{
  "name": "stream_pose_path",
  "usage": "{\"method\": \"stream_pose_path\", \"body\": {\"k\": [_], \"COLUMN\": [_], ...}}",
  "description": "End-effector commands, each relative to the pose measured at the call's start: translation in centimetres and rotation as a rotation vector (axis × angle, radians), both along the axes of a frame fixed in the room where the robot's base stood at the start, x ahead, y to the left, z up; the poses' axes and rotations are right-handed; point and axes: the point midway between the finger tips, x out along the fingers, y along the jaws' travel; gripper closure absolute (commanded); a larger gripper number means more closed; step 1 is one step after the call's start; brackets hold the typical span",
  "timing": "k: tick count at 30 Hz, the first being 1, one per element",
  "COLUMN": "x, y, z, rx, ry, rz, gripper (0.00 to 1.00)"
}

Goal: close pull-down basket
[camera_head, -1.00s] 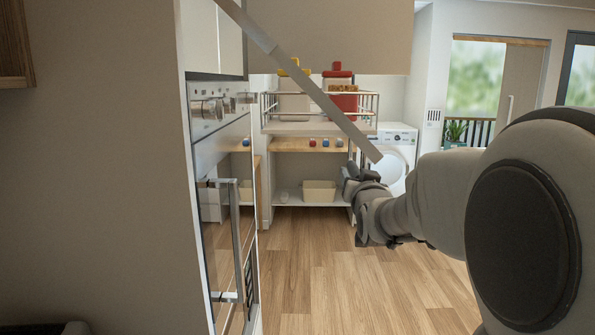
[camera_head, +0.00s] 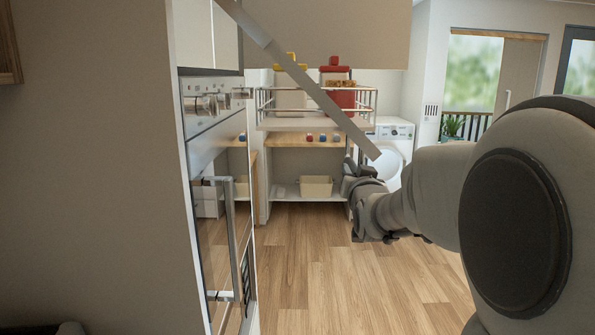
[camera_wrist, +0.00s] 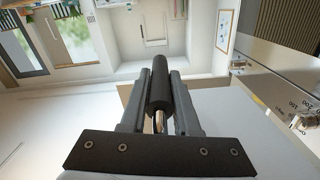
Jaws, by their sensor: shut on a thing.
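The pull-down basket (camera_head: 268,112) is a wire-railed shelf hanging low below a beige wall cabinet (camera_head: 320,30). It holds a yellow-topped jar (camera_head: 290,92) and a red-topped jar (camera_head: 337,88). A flat grey bar (camera_head: 310,85) slants from the upper left down to the right, across the basket. My gripper (camera_head: 358,172) is near the bar's lower end, below the basket's right side. In the wrist view, my gripper (camera_wrist: 160,82) is shut on a dark cylindrical handle (camera_wrist: 159,72). How the handle joins the basket is hidden.
An oven with a long handle (camera_head: 232,245) stands close on the left. Behind the basket are a wooden counter (camera_head: 290,140), a shelf with a cream bin (camera_head: 316,186), and a washing machine (camera_head: 390,160). The wooden floor (camera_head: 330,270) is clear.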

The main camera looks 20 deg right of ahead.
Motion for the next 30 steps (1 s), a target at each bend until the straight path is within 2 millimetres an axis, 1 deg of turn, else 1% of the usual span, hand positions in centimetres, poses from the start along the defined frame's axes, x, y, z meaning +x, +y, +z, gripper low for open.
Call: {"method": "stream_pose_path", "body": {"k": [1,3,30], "x": [0.00,0.00,0.01], "y": [0.00,0.00,0.00], "z": [0.01,0.01,0.06], "rx": [0.000,0.000,0.000], "ry": [0.000,0.000,-0.001], "rz": [0.000,0.000,0.000], "gripper": [0.91,1.00,1.00]}}
